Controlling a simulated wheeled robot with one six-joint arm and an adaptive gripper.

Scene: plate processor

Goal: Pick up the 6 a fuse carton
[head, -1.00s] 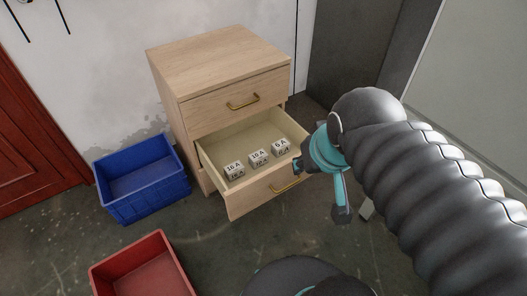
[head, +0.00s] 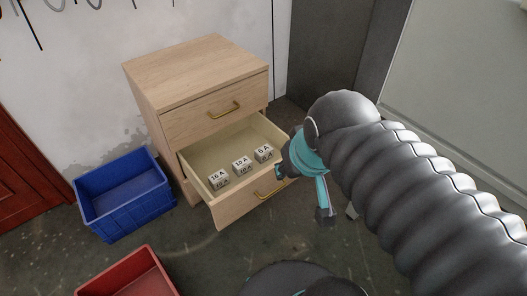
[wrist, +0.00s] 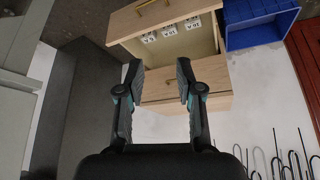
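The 6 A fuse carton (head: 264,153) is a small white box with black print. It sits at the right end of a row of three cartons in the open lower drawer (head: 233,212). The 10 A carton (head: 241,165) is in the middle and the 16 A carton (head: 218,179) at the left. In the wrist view, which appears upside down, the 6 A carton (wrist: 149,38) is leftmost of the three. My gripper (wrist: 158,72) is open and empty, apart from the cartons. In the head view my gripper is to the right of the drawer, partly hidden by my arm.
The drawer belongs to a wooden cabinet (head: 196,70) whose upper drawer is shut. A blue crate (head: 127,213) stands on the floor left of it. A red crate (head: 128,275) stands nearer. A grey wall panel (head: 335,50) rises behind my arm.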

